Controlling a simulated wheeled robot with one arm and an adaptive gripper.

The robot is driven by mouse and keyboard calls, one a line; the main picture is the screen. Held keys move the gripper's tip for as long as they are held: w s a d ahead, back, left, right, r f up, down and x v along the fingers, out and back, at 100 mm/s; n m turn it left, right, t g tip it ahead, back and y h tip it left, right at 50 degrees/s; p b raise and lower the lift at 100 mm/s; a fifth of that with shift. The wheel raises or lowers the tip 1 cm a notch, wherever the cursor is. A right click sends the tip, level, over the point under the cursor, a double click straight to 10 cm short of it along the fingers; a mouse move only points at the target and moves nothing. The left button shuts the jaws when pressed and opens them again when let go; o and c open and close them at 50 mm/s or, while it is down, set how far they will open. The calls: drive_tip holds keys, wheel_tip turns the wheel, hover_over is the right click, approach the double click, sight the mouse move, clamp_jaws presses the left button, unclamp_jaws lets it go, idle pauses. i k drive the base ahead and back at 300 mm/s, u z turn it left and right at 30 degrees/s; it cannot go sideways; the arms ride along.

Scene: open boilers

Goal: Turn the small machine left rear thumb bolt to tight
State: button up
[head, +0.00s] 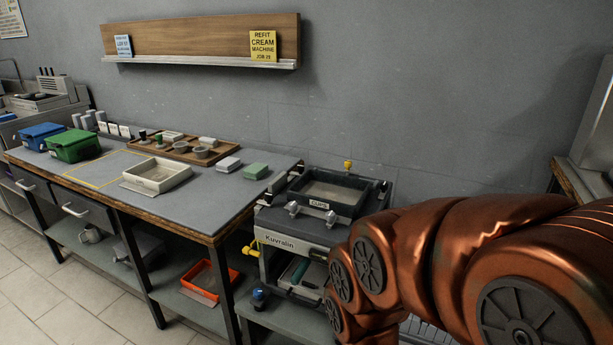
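A dark-topped machine with a pale front marked "Kuvralin" (290,241) stands at the right end of the workbench, just left of my copper arm. It has an open tray-like top with a "CUPS" label (319,204). A small yellow knob (347,165) stands up at its rear edge. Another yellow part (250,251) sticks out at its lower left. I cannot tell which part is the left rear thumb bolt, or whether this is the small machine. My arm covers the machine's right side. My gripper is not in view.
The grey workbench (215,205) holds a green bin (75,148), a blue bin (41,134), a pale tray (158,188) and a wooden tray of small parts. A shelf (190,62) with a yellow "REFIT CREAM MACHINE" card (263,46) hangs above. Tiled floor (70,300) is clear at lower left.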

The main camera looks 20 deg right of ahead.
sight(300, 167)
drive_tip(key=u, duration=0.7)
drive_tip(key=i, duration=1.05)
drive_tip(key=z, duration=0.65)
